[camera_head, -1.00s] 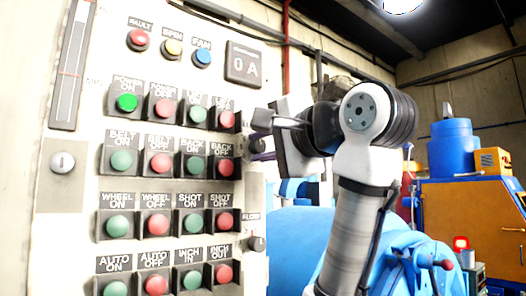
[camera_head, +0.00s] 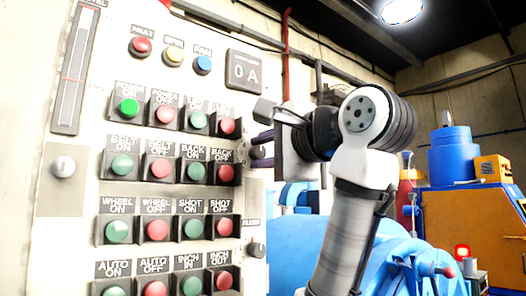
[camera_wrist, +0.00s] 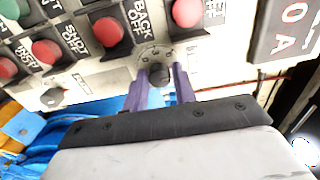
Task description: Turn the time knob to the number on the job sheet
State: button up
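A small dark knob (camera_wrist: 160,74) with a pale dial plate sits on the panel, right of the BACK OFF button. Its label and setting are not readable, so I cannot tell whether it is the time knob. In the head view the knob (camera_head: 257,152) shows beside my fingertips. My gripper (camera_wrist: 160,82) has two purple fingers, one on each side of the knob, with slim gaps seeming to show between them and it. In the head view my gripper (camera_head: 262,151) points left at the panel's right edge. I see no job sheet.
The pale control panel (camera_head: 60,235) carries rows of green and red buttons, close to my gripper. A second dark knob (camera_head: 257,248) sits lower on its right edge. An ammeter display (camera_head: 245,71) reads 0 A. Blue machinery (camera_head: 300,240) and an orange cabinet (camera_head: 465,225) stand to the right.

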jog(key=o, duration=0.3)
jog(key=shift+o, duration=0.2)
jog(key=b+v, duration=0.5)
jog(key=v, duration=0.8)
jog(key=shift+s+d+b, duration=0.25)
jog(key=shift+s+b, duration=0.05)
jog(key=shift+s, duration=0.05)
